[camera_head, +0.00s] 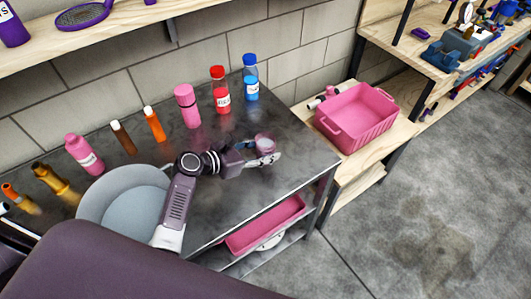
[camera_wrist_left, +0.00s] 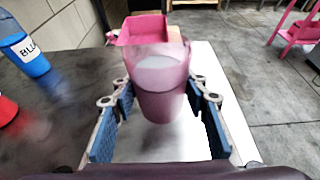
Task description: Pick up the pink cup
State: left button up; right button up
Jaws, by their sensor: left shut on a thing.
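The pink cup (camera_head: 266,143) is translucent and is at my left gripper (camera_head: 262,154), over the right part of the dark table. In the left wrist view the pink cup (camera_wrist_left: 161,80) is between the two blue-padded fingers of my left gripper (camera_wrist_left: 160,98), with its rim above them. The gripper is shut on the cup. The cup looks close to upright. I cannot tell whether its base touches the table. My right gripper is not in view.
Several bottles stand along the wall, including a red one (camera_head: 220,92) and a blue one (camera_head: 250,80). A pink tub (camera_head: 357,118) sits on the wooden shelf to the right. The table's front middle is clear.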

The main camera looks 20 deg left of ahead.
pick_arm(q)
notch_tip(320, 180, up, 16)
jog(key=shift+r+p, duration=0.2)
jog(key=shift+p, duration=0.15)
dwell(0.6)
jog(key=shift+r, duration=0.1)
